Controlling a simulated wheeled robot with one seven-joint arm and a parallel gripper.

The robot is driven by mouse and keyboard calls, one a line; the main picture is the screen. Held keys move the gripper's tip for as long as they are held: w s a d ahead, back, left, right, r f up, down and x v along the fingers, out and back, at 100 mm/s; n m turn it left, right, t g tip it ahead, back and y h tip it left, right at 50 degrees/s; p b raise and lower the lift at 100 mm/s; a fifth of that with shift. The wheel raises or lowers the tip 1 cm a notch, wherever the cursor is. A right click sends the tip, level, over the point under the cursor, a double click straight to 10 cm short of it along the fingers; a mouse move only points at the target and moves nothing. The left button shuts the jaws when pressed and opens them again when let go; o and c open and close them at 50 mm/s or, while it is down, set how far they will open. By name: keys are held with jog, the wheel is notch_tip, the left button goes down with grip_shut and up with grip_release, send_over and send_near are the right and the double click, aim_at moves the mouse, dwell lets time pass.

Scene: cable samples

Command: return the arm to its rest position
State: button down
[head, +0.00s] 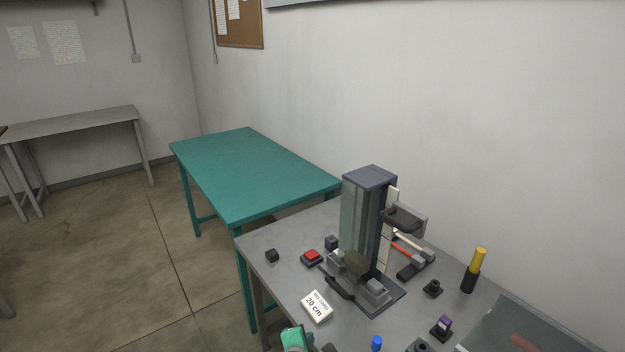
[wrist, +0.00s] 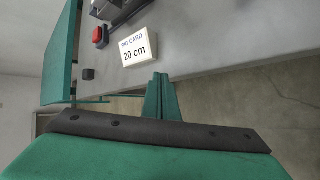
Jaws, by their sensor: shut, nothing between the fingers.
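My gripper (wrist: 160,77) shows in the wrist view as two green fingers lying together, shut, with nothing between them. Its green body with a dark strip fills the bottom of that view. The fingers point toward the edge of the grey bench (wrist: 205,45), with the floor visible past them. In the head view a green part of my arm shows at the bottom edge, in front of the white card marked 20 cm (head: 316,306). The rest of the arm is out of frame there. The card also shows in the wrist view (wrist: 139,48), apart from the fingers.
A tall dark rig (head: 366,225) stands on the grey bench. Near it are a red button (head: 311,257), small black blocks, a yellow-and-black handle (head: 475,270) and a blue-topped piece (head: 376,343). A teal table (head: 250,172) adjoins behind. The floor at left is clear.

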jog(key=s+f+m+t+y, duration=0.1)
jog(key=s+f+m, duration=0.35)
jog(key=s, duration=0.55)
jog(key=s+f+m+t+y, duration=0.1)
jog(key=s+f+m, duration=0.35)
jog(key=s, duration=0.55)
jog(key=s+r+m+t, duration=0.1)
jog(key=s+r+m, duration=0.2)
jog(key=s, duration=0.4)
jog(key=s+r+m+t, duration=0.1)
jog(key=s+r+m, duration=0.3)
jog(key=s, duration=0.4)
jog(key=s+d+r+m+t, duration=0.1)
jog(key=s+r+m, duration=0.2)
jog(key=s, duration=0.4)
jog(key=shift+s+r+m+t, duration=0.15)
jog(key=shift+r+m+t, duration=0.15)
jog(key=shift+m, duration=0.4)
